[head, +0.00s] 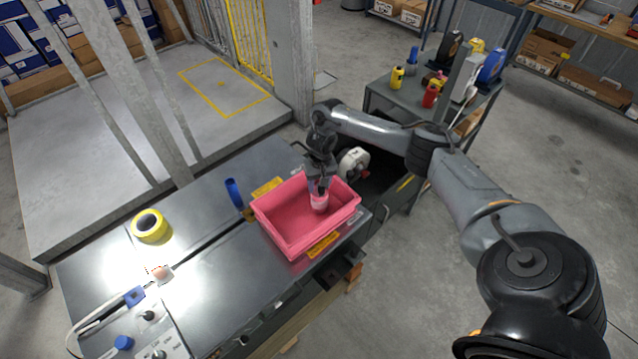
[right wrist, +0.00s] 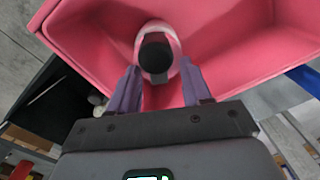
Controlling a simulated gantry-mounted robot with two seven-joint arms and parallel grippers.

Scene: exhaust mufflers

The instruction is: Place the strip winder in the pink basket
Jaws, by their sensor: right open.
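The pink basket (head: 283,235) stands on the right part of the grey workbench. A small round piece with a dark top and a pale rim, apparently the strip winder (head: 319,203), is inside the basket near its right end. It also shows in the right wrist view (right wrist: 155,53). My right gripper (head: 319,187) points down into the basket just above this piece. In the right wrist view its two fingers (right wrist: 159,78) are apart, one on each side of the piece's near edge. Contact cannot be told. My left gripper is out of view.
A white and red item (head: 353,163) sits behind the basket. A blue item (head: 234,193) stands left of it, and a yellow tape roll (head: 149,226) lies farther left. A side cart (head: 385,92) holds several bottles. Bare bench top lies left of the basket.

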